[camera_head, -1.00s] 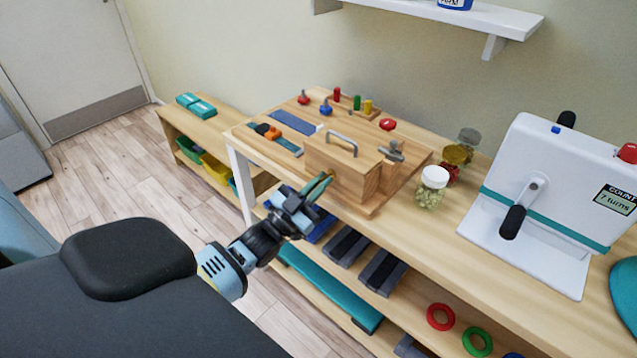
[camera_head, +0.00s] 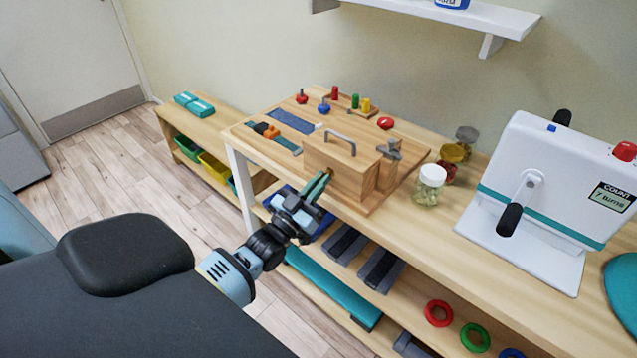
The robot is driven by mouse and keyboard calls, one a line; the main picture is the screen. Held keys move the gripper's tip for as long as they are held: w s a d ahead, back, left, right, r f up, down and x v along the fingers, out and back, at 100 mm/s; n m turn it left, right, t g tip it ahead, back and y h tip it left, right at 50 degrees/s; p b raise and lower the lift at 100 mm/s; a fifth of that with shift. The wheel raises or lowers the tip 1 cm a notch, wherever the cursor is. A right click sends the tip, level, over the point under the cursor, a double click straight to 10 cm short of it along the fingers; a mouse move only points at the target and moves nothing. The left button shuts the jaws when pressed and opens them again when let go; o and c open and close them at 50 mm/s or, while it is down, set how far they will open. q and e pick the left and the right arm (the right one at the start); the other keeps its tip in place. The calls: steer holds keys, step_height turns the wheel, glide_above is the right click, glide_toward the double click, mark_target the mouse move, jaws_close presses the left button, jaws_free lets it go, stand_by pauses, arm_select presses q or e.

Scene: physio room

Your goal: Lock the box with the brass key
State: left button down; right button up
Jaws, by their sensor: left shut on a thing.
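The wooden box (camera_head: 345,174) with a grey metal handle (camera_head: 339,139) on top stands on a wooden board on the table. My left gripper (camera_head: 323,181) is at the box's front face, its greenish fingers shut. The brass key (camera_head: 330,172) shows only as a small brass spot at the fingertips, against the front of the box; the fingers hide most of it. I cannot tell how deep it sits or which way its bow is turned. My right gripper is not in view.
The board (camera_head: 377,209) also carries a grey clamp-like fitting (camera_head: 390,150) and several coloured pegs and knobs. A jar with a white lid (camera_head: 430,186) and a white crank machine (camera_head: 545,190) stand to the right. A dark padded surface (camera_head: 130,290) fills the lower left.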

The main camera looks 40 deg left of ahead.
arm_select(q)
steer(key=c, duration=1.6)
jaws_free()
steer(key=b+v, duration=0.1)
steer(key=v, duration=0.7)
steer(key=shift+r, duration=0.1)
